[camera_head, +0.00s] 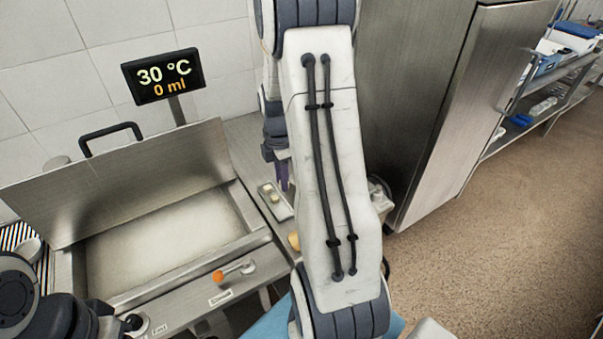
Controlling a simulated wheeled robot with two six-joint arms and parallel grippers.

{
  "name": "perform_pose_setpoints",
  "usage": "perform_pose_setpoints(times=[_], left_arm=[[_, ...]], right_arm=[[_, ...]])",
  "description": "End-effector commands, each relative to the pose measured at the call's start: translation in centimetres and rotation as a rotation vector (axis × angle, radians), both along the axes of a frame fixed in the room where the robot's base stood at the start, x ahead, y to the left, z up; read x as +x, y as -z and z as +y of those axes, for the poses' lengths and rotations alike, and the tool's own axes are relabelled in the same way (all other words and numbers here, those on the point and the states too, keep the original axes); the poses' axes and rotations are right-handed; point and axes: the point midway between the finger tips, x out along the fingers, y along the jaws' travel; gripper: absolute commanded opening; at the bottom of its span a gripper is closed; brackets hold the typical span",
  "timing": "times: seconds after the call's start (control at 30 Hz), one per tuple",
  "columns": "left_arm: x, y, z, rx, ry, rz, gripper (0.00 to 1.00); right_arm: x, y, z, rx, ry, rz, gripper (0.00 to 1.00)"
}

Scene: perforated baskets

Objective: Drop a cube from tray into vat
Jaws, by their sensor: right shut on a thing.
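The steel vat (255,240) stands at the left with its lid raised at the back. Its inside is pale and whitish. A small metal tray (284,213) lies on the counter right of the vat, with pale yellowish cubes (272,197) on it. My right gripper (283,186) points down just over the tray, its purple fingers partly hidden behind my own arm. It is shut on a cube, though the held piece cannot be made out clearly. My left arm shows at the bottom left corner; its gripper is out of frame.
A display (163,76) reading 30 °C and 0 ml stands behind the vat. The raised lid (130,180) has a black handle. An orange-knobbed lever (218,276) is on the vat's front. A steel cabinet (420,110) stands at the right, with open floor beyond.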

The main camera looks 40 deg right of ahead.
Motion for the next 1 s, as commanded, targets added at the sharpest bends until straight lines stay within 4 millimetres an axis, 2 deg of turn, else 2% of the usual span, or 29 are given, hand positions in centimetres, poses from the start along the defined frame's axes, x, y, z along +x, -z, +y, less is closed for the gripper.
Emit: perform_pose_setpoints(times=[0.03, 0.33, 0.6, 1.0], left_arm=[[0.0, -0.8, 0.0, 0.000, 0.000, 0.000, 0.50], [0.0, -2.2, 0.0, 0.000, -0.001, 0.000, 0.50], [0.0, -3.1, 0.0, 0.000, -0.002, 0.000, 0.50], [0.0, -3.7, 0.0, 0.000, -0.002, 0.000, 0.50]], right_arm=[[0.5, -0.7, 1.0, 0.000, -0.006, 0.001, 0.00], [3.4, -1.7, 6.2, 0.000, -0.006, -0.001, 0.00], [5.9, -2.0, 11.0, 0.000, -0.006, 0.000, 0.00], [9.7, -1.1, 17.9, 0.000, -0.005, 0.000, 0.00]])
